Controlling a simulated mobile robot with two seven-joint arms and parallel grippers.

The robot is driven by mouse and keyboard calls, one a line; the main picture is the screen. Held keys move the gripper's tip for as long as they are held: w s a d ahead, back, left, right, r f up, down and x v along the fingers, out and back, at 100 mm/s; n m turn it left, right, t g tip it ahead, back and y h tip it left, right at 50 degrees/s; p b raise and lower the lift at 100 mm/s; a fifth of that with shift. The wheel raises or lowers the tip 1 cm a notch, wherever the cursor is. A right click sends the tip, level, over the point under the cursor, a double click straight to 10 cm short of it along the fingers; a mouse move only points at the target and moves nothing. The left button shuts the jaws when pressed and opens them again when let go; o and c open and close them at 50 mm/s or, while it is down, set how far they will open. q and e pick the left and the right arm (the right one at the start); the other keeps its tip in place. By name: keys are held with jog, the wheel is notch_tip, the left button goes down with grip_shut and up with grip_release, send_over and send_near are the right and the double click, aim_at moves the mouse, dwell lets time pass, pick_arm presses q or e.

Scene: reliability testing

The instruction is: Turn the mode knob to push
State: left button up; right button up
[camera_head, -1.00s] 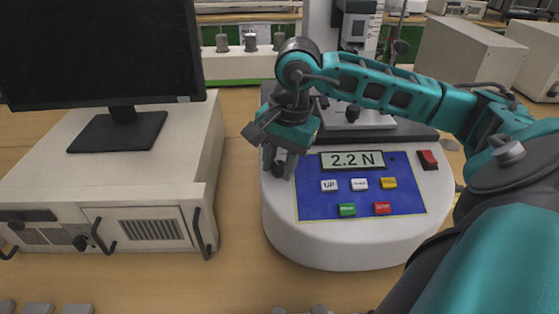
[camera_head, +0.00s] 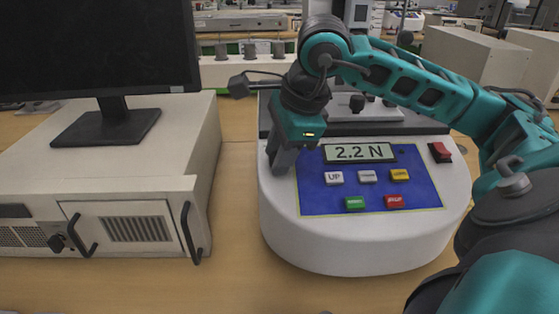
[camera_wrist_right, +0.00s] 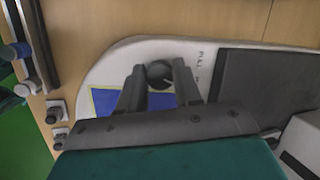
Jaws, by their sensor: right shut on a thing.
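The test machine (camera_head: 345,240) has a rounded white base with a blue panel and a display reading 2.2 N. My right gripper (camera_head: 280,165) points down at the left end of this base, left of the panel. In the right wrist view, the dark round mode knob (camera_wrist_right: 159,73) sits between the two fingers of my right gripper (camera_wrist_right: 158,78), which is shut on it. The word PULL is printed on the base beside the knob. The fingers hide the knob in the head view, and I cannot tell where its pointer stands. My left gripper is out of view.
Several coloured buttons and a red rocker switch (camera_head: 440,152) lie right of the gripper. A white cabinet (camera_head: 200,150) with a monitor (camera_head: 95,50) stands to the left, with a narrow strip of wooden table between it and the machine.

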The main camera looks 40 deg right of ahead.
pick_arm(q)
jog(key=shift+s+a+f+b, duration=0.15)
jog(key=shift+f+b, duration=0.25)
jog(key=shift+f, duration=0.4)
pick_arm(e)
jog(key=shift+m, duration=0.9)
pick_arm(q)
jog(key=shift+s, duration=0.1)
pick_arm(e)
jog(key=o, duration=1)
jog(key=shift+o, duration=0.2)
jog(key=shift+r, duration=0.1)
pick_arm(q)
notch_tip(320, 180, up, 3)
jog(key=p, duration=0.3)
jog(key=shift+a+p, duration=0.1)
jog(key=shift+p, duration=0.3)
pick_arm(e)
jog(key=v, duration=1.2)
jog(key=shift+s+r, duration=0.25)
jog(key=shift+s, duration=0.15)
